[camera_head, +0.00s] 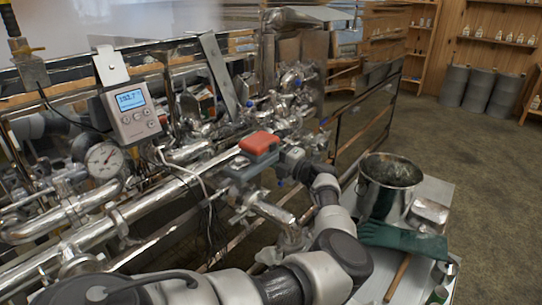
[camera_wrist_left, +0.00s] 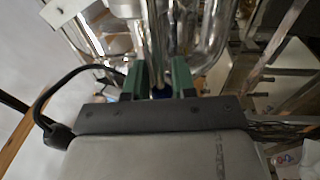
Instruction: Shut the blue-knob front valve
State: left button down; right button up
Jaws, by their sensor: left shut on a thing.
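My left gripper (camera_wrist_left: 160,80) is shut on a small dark-blue knob (camera_wrist_left: 161,93) in the left wrist view. Its two green fingers stand on either side of the knob, and only a little blue shows between them. Shiny vertical pipes rise just beyond. In the head view my left arm comes in along the bottom and bends up to the pipework of the evaporator. The fingertips cannot be made out there. The knob's exact position and how far the valve is turned cannot be told. My right gripper is not in view.
A controller with a lit display (camera_head: 131,102) and a round gauge (camera_head: 104,160) sit on the left pipework. A red-topped box (camera_head: 260,143) is close to my wrist. A metal bucket (camera_head: 388,185) and green gloves (camera_head: 405,241) lie on the right bench. The floor beyond is clear.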

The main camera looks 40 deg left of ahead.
pick_arm(q)
jog(key=shift+s+a+r, duration=0.1)
jog(key=shift+r+m, duration=0.3)
jog(key=shift+r, duration=0.05)
jog(key=shift+w+d+r+m+g+y+b, duration=0.1)
jog(key=shift+w+d+r+m+g+b, duration=0.1)
jog(key=shift+w+r+m+g+b, duration=0.45)
jog(key=shift+d+r+m+g+y+b, duration=0.15)
jog(key=shift+d+r+m+b, duration=0.2)
jog(key=shift+r+m, duration=0.55)
jog(key=shift+w+d+r+m+g+y+b, duration=0.1)
jog(key=shift+w+r+m+g+b, duration=0.3)
jog(key=shift+r+m+b, duration=0.35)
jog(key=c, duration=1.3)
grip_release()
jog(key=o, duration=0.4)
jog(key=shift+s+a+f, duration=0.1)
jog(key=shift+s+a, duration=0.15)
jog(key=shift+c, duration=0.2)
